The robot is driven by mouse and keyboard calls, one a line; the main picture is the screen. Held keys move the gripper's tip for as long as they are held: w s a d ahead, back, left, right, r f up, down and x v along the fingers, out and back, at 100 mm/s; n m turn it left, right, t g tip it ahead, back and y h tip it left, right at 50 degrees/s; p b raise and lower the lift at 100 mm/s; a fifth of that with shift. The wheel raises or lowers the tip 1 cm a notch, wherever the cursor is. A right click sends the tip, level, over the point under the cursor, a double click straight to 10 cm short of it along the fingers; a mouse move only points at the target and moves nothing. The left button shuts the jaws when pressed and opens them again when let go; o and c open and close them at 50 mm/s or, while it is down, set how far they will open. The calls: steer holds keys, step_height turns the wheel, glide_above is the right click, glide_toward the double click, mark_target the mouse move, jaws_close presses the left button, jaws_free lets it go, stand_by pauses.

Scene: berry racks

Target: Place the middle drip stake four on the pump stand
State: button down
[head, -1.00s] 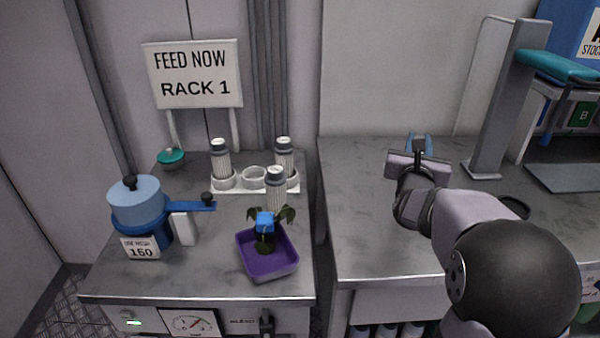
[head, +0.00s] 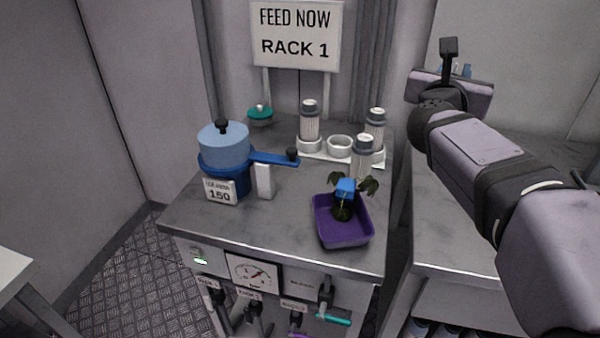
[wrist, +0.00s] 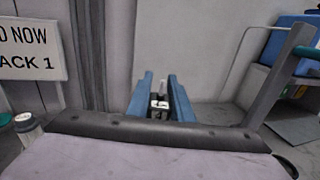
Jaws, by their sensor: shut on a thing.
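My gripper (head: 457,70) is raised over the right side, mostly hidden behind its own wrist in the head view. In the wrist view its two blue fingers (wrist: 159,98) are shut on a small dark piece with a white label and a pale upright tip, which looks like the drip stake (wrist: 158,104). The label is too small to read. The pump stand seems to be the grey-topped cabinet (head: 270,225) at left, with a gauge (head: 252,272) and several valves on its front. My gripper is to the right of it, apart from it.
On the cabinet stand a blue pot-like filter (head: 223,145) with a handle, a white rack (head: 318,155) with grey-capped cylinders, and a purple tray (head: 343,238) with a plant. A RACK 1 sign (head: 296,35) rises behind.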

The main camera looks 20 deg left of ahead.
steer(key=s+a+n+y+b, duration=0.1)
steer(key=s+a+b, duration=0.25)
steer(key=a, duration=0.45)
steer(key=s+a+y+b, duration=0.1)
steer(key=s+a+b, duration=0.1)
steer(key=s+a, duration=0.45)
steer(key=s+a+f+n+y+b, duration=0.1)
steer(key=s+a+f+b, duration=0.2)
steer(key=s+a, duration=0.45)
steer(key=s+a+f+n+y+b, duration=0.1)
steer(key=s+a+f+b, duration=0.2)
steer(key=s+a, duration=0.4)
step_height(320, 180, down, 20)
steer(key=d, duration=0.2)
steer(key=shift+t, duration=0.3)
steer(key=w+p, duration=1.2)
steer(key=w, duration=1.4)
steer(key=shift+w+a+p, duration=0.15)
steer(key=shift+p, duration=0.15)
steer(key=shift+w+f, duration=0.15)
steer(key=shift+w, duration=0.45)
steer(key=shift+w+p, duration=0.5)
steer(key=w+p, duration=0.1)
steer(key=w, duration=0.2)
steer(key=shift+p, duration=0.3)
steer(key=shift+s+p, duration=0.1)
steer(key=shift+p, duration=0.35)
